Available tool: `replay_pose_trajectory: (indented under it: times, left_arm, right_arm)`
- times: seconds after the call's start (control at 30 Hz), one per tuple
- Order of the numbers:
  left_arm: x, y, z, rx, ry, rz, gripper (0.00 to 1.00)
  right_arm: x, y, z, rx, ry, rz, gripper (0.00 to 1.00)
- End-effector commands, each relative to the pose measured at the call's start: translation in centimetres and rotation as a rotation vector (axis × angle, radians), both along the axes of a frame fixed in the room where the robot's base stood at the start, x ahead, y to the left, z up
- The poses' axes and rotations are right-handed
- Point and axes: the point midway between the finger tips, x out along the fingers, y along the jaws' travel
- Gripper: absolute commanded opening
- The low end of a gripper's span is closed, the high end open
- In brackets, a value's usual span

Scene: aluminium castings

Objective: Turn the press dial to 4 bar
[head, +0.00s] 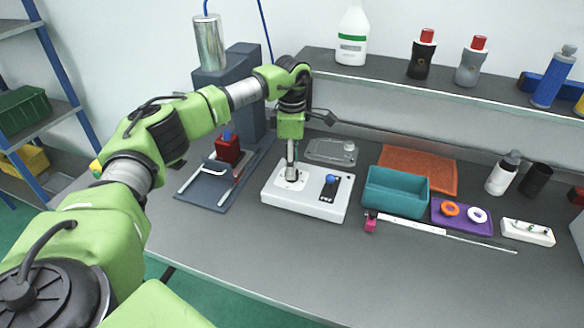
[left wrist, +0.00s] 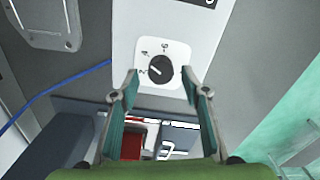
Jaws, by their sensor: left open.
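The press dial (left wrist: 161,69) is a round black knob on a white square plate with number marks around it. The plate is on the white control box (head: 318,207). My left gripper (left wrist: 163,88) is open, with its fingertips on either side of the dial's lower part; I cannot tell whether they touch it. In the head view my left gripper (head: 291,178) points down over the box's left part and hides the dial. My right gripper is not in view.
A blue-topped lever (head: 330,180) stands on the box, right of my gripper. The grey press (head: 238,100) with a red block (head: 228,149) is at left. A teal bin (head: 396,193) is close on the right. The front of the table is clear.

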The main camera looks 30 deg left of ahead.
Motion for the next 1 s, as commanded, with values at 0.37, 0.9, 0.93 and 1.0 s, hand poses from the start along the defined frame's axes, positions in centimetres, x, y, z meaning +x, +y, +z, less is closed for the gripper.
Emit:
replay_pose_trajectory:
  times: [0.37, 0.9, 0.93, 1.0]
  left_arm:
    - [0.1, 0.0, 7.8, -0.002, -0.005, -0.001, 0.42]
    - [0.0, 0.0, 9.8, 0.000, -0.001, 0.000, 0.42]
    - [0.0, 0.0, 9.8, 0.000, -0.001, 0.000, 0.42]
    - [0.0, 0.0, 9.8, 0.000, -0.001, 0.000, 0.42]
  right_arm:
    - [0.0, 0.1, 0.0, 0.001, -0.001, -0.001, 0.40]
    - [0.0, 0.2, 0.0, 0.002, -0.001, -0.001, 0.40]
    - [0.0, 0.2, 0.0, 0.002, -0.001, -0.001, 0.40]
    - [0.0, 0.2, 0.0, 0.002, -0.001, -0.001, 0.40]
